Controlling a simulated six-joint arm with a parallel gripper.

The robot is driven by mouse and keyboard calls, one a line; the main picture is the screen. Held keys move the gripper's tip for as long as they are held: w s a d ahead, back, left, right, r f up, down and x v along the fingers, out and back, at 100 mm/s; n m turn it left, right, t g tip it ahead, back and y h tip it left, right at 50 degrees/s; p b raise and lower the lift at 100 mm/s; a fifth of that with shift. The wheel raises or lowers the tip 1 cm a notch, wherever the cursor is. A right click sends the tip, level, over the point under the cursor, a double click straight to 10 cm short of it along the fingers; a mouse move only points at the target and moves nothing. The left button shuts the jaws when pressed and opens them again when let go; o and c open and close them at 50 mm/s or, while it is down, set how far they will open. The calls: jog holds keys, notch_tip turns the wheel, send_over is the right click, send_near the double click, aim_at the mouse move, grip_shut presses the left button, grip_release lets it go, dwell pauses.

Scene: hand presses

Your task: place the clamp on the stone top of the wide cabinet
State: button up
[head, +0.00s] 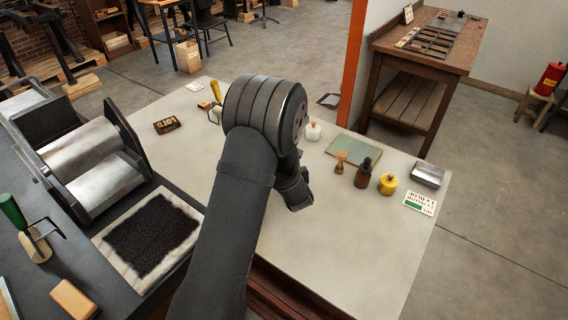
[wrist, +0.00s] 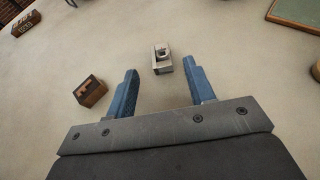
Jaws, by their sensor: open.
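A small grey metal piece (wrist: 162,60), seemingly the clamp, rests on the pale stone top (wrist: 225,85) in the wrist view. It lies ahead of my gripper (wrist: 160,76), between the lines of the two blue fingers. The fingers are apart and nothing is held between them. In the head view the stone top (head: 350,245) of the wide cabinet fills the middle. My gripper (head: 298,196) hangs over it there, partly hidden by my arm, and the metal piece cannot be seen.
A wooden type block (wrist: 90,91) lies left of the fingers. A green pad (head: 354,150), dark bottle (head: 363,174), yellow jar (head: 388,184), metal tin (head: 428,174) and card (head: 420,203) stand at the right. A roller press (head: 95,160) is at left. The front right is clear.

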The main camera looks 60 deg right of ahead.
jog(key=x, duration=0.4)
jog(key=shift+w+d+f, duration=0.2)
jog(key=shift+d+f, duration=0.05)
grip_shut()
jog(key=shift+r, duration=0.15)
